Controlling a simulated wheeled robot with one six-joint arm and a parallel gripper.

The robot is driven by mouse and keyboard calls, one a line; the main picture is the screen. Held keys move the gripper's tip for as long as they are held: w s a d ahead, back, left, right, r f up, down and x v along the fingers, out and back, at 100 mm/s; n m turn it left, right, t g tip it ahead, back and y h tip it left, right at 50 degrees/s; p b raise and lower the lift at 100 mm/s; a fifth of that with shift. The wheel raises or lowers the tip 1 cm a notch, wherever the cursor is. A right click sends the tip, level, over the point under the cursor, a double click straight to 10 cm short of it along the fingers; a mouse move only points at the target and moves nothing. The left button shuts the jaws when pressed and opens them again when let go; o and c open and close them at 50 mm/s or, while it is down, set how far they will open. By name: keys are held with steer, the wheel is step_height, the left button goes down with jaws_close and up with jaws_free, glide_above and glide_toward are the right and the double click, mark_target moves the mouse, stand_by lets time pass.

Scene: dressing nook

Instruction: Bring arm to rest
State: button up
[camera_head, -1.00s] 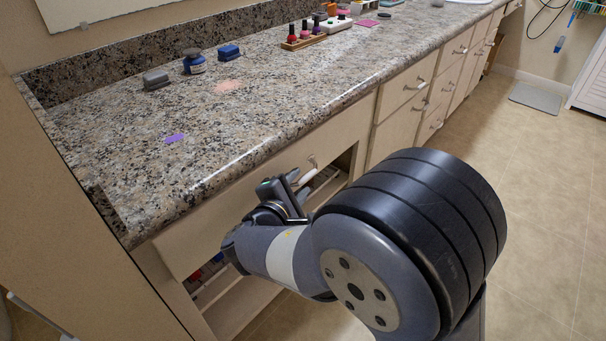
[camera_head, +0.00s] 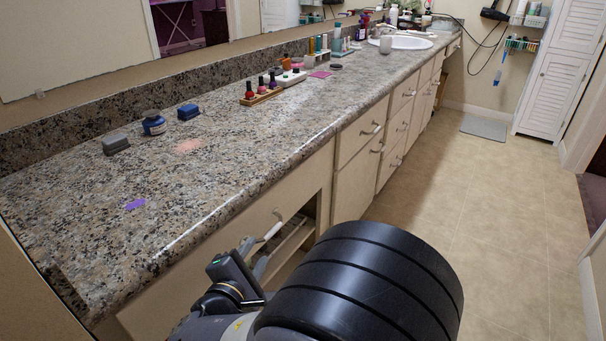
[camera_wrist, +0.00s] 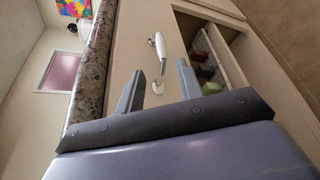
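My gripper (camera_head: 262,264) is in front of the cabinet below the counter, close to a pale panel (camera_wrist: 125,45) with a white handle (camera_head: 272,231). In the wrist view, the two fingers of my gripper (camera_wrist: 160,68) stand apart with nothing held between them. The handle (camera_wrist: 161,46) shows beyond the gap between the fingers. Whether a finger touches the handle or panel, I cannot tell. My arm is bent, with its large black joint low in the head view. The lower arm is cut off by the picture edge.
The granite counter (camera_head: 235,165) holds a grey block (camera_head: 116,145), a blue jar (camera_head: 153,124), a blue block (camera_head: 188,111) and a rack of nail polish (camera_head: 262,96). Tiled floor (camera_head: 480,210) is clear at right.

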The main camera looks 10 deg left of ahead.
mark_target(267, 239)
steer(key=b+x, duration=0.2)
steer(key=x, duration=0.8)
steer(key=shift+s+d+f+b, duration=0.1)
steer(key=shift+d+f+b, duration=0.05)
steer(key=shift+b, duration=0.2)
steer(key=shift+s+d, duration=0.3)
steer(key=shift+d, duration=0.45)
steer(key=shift+s+d, duration=0.35)
steer(key=shift+d, duration=0.4)
